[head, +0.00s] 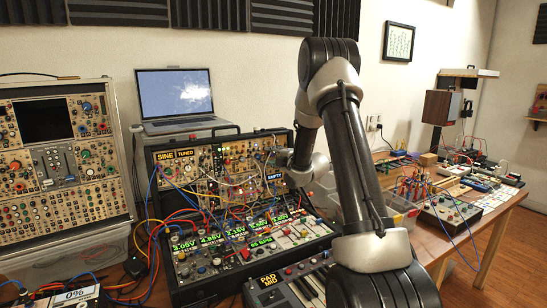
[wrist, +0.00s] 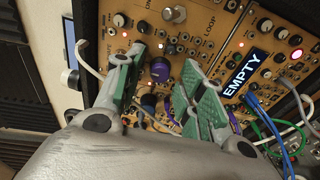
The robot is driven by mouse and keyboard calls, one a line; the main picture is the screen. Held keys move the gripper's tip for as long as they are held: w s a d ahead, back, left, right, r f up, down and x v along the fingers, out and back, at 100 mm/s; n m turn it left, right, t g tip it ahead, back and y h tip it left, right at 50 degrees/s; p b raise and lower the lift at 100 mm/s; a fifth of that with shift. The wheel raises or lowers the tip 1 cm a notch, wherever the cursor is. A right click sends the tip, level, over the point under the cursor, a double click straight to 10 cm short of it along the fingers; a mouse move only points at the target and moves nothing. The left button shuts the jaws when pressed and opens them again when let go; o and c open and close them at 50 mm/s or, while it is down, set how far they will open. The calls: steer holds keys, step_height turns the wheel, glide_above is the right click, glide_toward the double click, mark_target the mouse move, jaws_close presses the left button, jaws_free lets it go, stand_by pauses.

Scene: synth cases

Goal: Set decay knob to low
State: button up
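An orange synth panel with many knobs and jacks (wrist: 215,45) fills the upper part of the wrist view. My gripper (wrist: 162,64) is open in front of it, with green-padded fingers apart. A dark knob with a purple cap (wrist: 160,70) shows between the fingers, and I cannot tell whether they touch it. Another dark knob (wrist: 148,101) is lower between them. I cannot read a decay label, so I cannot tell which knob is the decay knob. In the head view the synth case (head: 228,165) stands open, and my wrist covers its right part; the fingertips cannot be made out.
A blue EMPTY label (wrist: 244,73) and blue cables (wrist: 262,110) are right of the fingers. A white cable (wrist: 88,58) runs on the left. In the head view, patch cables cross the lower case, a laptop (head: 175,95) stands behind, and a keyboard (head: 300,288) lies in front.

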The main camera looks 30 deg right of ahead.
steer(key=s+d+r, duration=0.1)
steer(key=s, duration=1)
steer(key=shift+s+d+r, duration=0.15)
steer(key=shift+s+d, duration=0.05)
steer(key=shift+s, duration=0.2)
